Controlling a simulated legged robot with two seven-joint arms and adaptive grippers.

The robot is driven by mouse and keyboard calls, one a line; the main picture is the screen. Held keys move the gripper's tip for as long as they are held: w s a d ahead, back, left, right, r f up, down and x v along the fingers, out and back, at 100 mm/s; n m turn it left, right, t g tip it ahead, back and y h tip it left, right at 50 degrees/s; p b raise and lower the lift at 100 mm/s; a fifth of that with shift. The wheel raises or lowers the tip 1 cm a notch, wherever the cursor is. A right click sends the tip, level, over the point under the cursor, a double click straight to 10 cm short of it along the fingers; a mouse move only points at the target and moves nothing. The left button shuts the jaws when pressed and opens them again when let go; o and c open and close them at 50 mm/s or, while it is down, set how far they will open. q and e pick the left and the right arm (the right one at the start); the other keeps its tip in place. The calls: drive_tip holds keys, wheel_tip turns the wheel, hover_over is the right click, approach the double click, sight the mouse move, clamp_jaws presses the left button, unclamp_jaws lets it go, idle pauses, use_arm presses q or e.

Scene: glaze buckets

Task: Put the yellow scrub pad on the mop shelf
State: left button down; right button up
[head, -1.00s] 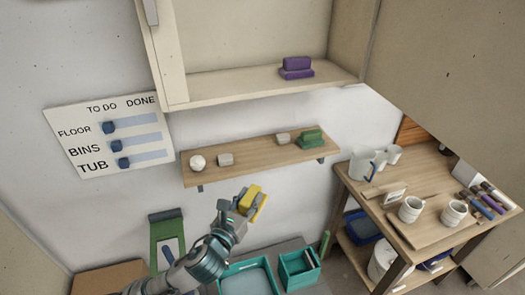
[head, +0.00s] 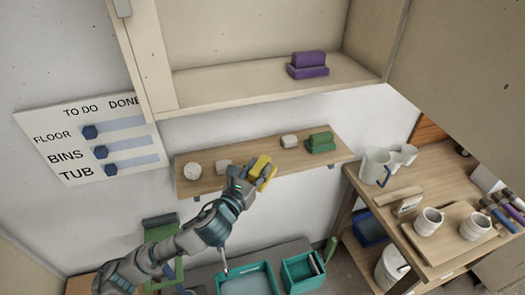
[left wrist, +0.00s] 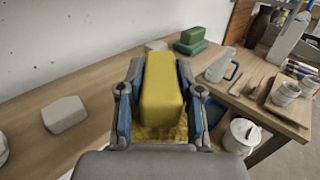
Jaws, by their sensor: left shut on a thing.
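The yellow scrub pad (head: 264,168) is held in my left gripper (head: 256,176), in front of the middle of the wooden wall shelf (head: 232,181). In the left wrist view the yellow block (left wrist: 162,92) stands between the two fingers (left wrist: 158,100), with a darker yellow layer below it. The pad shows over the shelf board there; whether it touches the board I cannot tell. A green pad (head: 320,142) and a small pale block (head: 289,141) lie right of the pad on this shelf. No label on the shelf shows. My right gripper is not in view.
A white round thing (head: 192,171) and another pale block (head: 223,167) lie left on the shelf. A purple pad (head: 308,65) sits in the cabinet above. A table with mugs (head: 428,221) and a jug (head: 376,166) stands right. Teal bins (head: 303,270) are below.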

use_arm(q)
drive_tip(key=w, duration=0.8)
drive_tip(key=w+f, duration=0.1)
drive_tip(key=w, duration=0.3)
drive_tip(key=shift+w+f+p, duration=0.1)
drive_tip(key=shift+w+p, duration=0.1)
drive_tip(key=shift+p, duration=0.2)
drive_tip(key=shift+w+d+f, duration=0.1)
drive_tip(key=shift+f, duration=0.1)
wheel_tip(320, 180, down, 3)
drive_tip(key=shift+f, duration=0.1)
drive_tip(key=shift+f, duration=0.1)
